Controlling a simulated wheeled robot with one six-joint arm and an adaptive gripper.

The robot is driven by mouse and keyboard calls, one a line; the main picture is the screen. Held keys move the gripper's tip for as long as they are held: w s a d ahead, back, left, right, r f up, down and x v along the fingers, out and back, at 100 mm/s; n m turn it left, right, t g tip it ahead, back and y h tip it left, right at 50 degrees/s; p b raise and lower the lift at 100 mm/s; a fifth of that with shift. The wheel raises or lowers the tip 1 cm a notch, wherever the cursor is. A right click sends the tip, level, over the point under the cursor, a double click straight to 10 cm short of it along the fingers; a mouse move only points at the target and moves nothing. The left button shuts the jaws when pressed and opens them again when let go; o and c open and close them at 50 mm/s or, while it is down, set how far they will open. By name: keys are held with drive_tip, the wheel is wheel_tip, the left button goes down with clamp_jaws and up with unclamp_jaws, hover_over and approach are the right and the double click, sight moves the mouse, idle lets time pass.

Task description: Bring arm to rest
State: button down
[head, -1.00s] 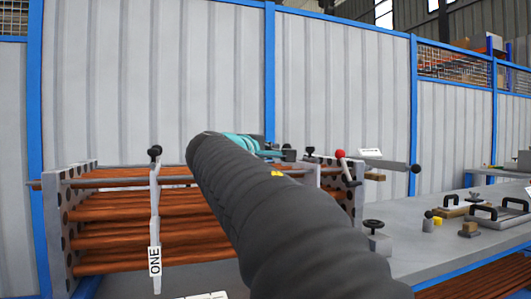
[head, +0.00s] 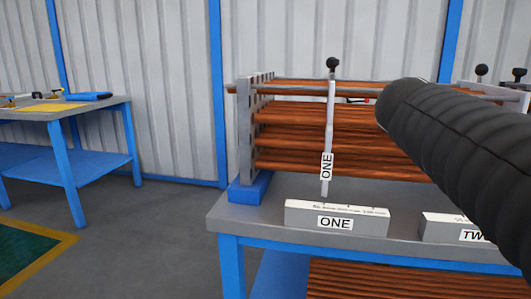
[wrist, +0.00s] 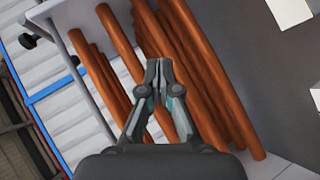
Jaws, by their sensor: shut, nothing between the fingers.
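My arm, in a black ribbed sleeve, reaches in from the right of the head view and hides part of the flanged shell and its tubes. My gripper (wrist: 160,75) shows in the wrist view, its fingertips together with nothing between them. Behind the fingers are the shell's copper-brown tubes (wrist: 205,75); I cannot tell how far off they are. In the head view the tube bundle (head: 300,135) sits between perforated end plates (head: 245,130) on the bench. My gripper is hidden there behind the arm.
An upright rod with a black knob (head: 331,105) and a ONE label stands before the tubes. Blocks marked ONE (head: 335,218) and TWO (head: 455,228) lie on the grey bench (head: 225,215). Another blue-legged table (head: 75,155) stands at left. Open floor (head: 140,240) lies between.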

drive_tip(key=s+a+f+m+g+y, duration=0.1)
drive_tip(key=s+a+f+y, duration=0.2)
drive_tip(key=f, duration=0.6)
drive_tip(key=s+a+f+m+y, duration=0.1)
drive_tip(key=s+a+f+y, duration=0.3)
drive_tip(key=s+a+f, duration=0.4)
drive_tip(key=s+a+f+m+g+y, duration=0.1)
drive_tip(key=s+a+f+m+y, duration=0.1)
drive_tip(key=s+a+f, duration=0.4)
wheel_tip(320, 180, down, 4)
drive_tip(key=shift+s+a+g+y, duration=0.15)
drive_tip(key=shift+a+g+y, duration=0.15)
drive_tip(key=shift+a+y, duration=0.5)
drive_tip(key=shift+a, duration=0.1)
